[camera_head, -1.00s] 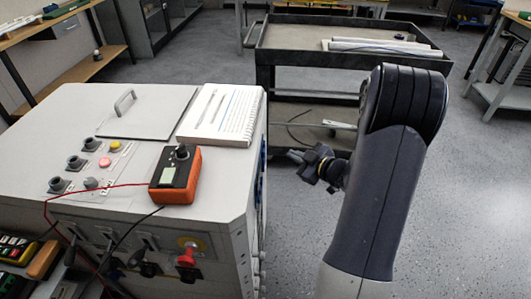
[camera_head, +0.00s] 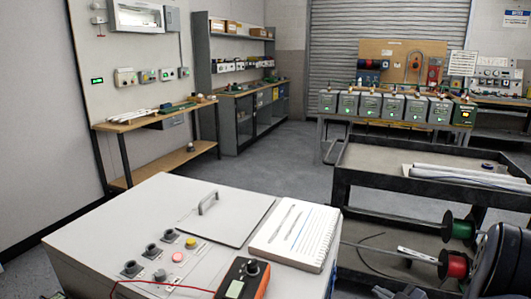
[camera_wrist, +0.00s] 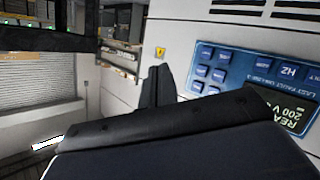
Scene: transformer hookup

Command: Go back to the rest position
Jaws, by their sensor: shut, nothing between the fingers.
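My gripper (camera_head: 398,292) shows only in part at the bottom edge of the head view, right of the white cabinet (camera_head: 110,248). Part of my dark arm is at the lower right corner. In the wrist view, my gripper's dark fingers (camera_wrist: 158,85) stand together with nothing between them, in front of a pale panel with blue keys (camera_wrist: 215,75) and a display. A dark part of my own arm fills the lower part of that view.
The cabinet holds a spiral notebook (camera_head: 295,235) and an orange meter (camera_head: 243,280) with a red lead. A dark cart (camera_head: 375,185) with white rolls stands at the right, with green and red spools (camera_head: 455,265) near it. Floor is open behind the cabinet.

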